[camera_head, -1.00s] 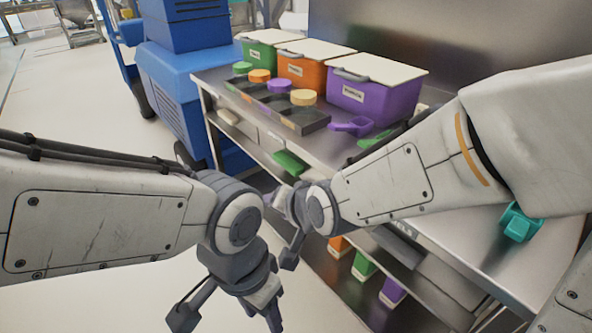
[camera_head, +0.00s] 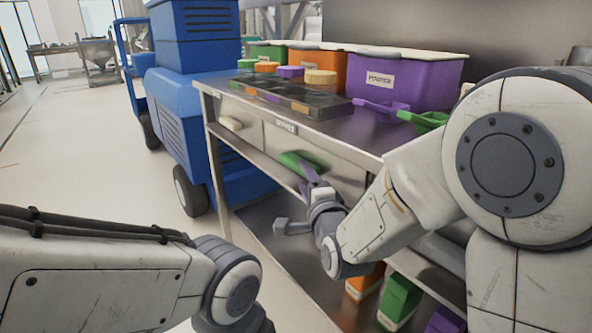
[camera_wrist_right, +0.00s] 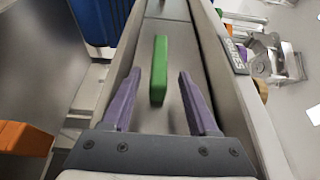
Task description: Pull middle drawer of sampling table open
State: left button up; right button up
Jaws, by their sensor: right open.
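The steel sampling table (camera_head: 360,132) stands at the centre right of the head view. A green bar-like piece (camera_head: 296,160), seemingly a drawer handle, shows at its front below the tabletop. In the right wrist view the green piece (camera_wrist_right: 159,70) lies between the two purple fingers, with visible gaps on both sides. My right gripper (camera_head: 297,198) is open and empty at the table front, just below and beside the green piece. Whether the fingers are level with it in depth is unclear. My left gripper is below the head view's edge.
Green, orange and purple bins (camera_head: 405,82), a dark tray (camera_head: 290,98) and scoops stand on top. Small orange and green containers (camera_head: 399,298) sit below. A blue machine (camera_head: 170,105) stands left; floor is clear.

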aim_at(298, 165)
jog(key=b+x, duration=0.1)
jog(key=x, duration=0.6)
jog(key=shift+w+d, duration=0.1)
jog(key=shift+w, duration=0.05)
grip_shut()
jog(key=shift+f, duration=0.1)
dwell(1.1)
